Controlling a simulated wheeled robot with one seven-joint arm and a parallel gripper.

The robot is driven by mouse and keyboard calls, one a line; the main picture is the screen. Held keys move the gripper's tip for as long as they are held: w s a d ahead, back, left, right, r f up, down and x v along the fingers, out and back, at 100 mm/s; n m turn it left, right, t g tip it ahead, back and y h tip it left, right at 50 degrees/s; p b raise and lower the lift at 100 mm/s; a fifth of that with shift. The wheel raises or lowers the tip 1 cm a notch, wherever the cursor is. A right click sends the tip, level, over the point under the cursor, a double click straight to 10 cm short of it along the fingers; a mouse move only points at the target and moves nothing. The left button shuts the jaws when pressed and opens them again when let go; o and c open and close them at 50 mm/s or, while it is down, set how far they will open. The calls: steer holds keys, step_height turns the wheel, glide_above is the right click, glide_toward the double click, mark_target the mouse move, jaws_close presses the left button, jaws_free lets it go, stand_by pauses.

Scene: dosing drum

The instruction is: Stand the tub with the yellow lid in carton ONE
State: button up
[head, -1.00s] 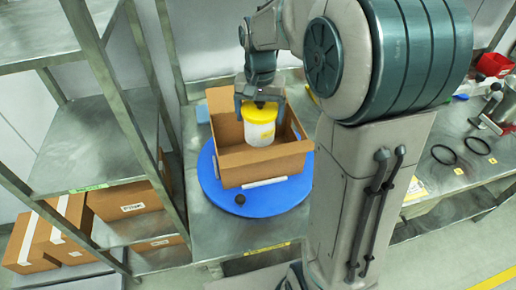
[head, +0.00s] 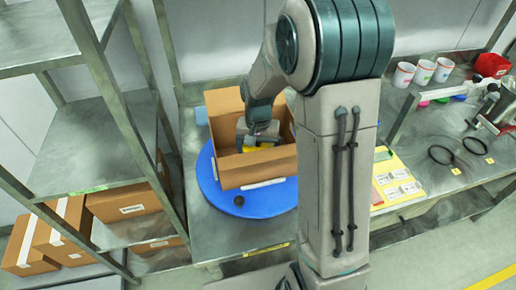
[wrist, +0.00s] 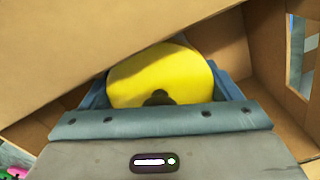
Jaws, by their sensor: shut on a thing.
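The tub with the yellow lid (head: 260,149) is down inside an open cardboard carton (head: 256,169); in the head view only part of its lid shows above the front wall. My gripper (head: 258,138) reaches into the carton and is shut on the tub. In the wrist view the yellow lid (wrist: 155,75) sits between the blue-grey fingers of my gripper (wrist: 160,88), with a carton flap or wall covering its far left edge. The tub's base is hidden, so I cannot tell whether it touches the carton floor. No carton number is readable.
A metal shelf rack (head: 95,140) with closed boxes is on the left. Several cups, black rings and a red bin (head: 491,64) are on the right bench.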

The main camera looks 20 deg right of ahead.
steer(key=shift+f, duration=0.2)
steer(key=o, duration=0.8)
steer(key=shift+o, duration=0.2)
steer(key=shift+r, duration=0.1)
step_height(320, 180, up, 12)
steer(key=shift+r, duration=0.1)
steer(key=s+r, duration=0.1)
steer(key=s, duration=0.2)
steer(key=s+r+n+t, duration=0.1)
steer(key=s, duration=0.2)
steer(key=s+r+n, duration=0.1)
steer(key=s, duration=0.2)
steer(key=shift+s+t, duration=0.3)
steer(key=s+f+n+t, duration=0.1)
steer(key=s+n, duration=0.1)
steer(key=s, duration=0.7)
steer(key=shift+f+n, duration=0.2)
steer(key=shift+n, duration=0.1)
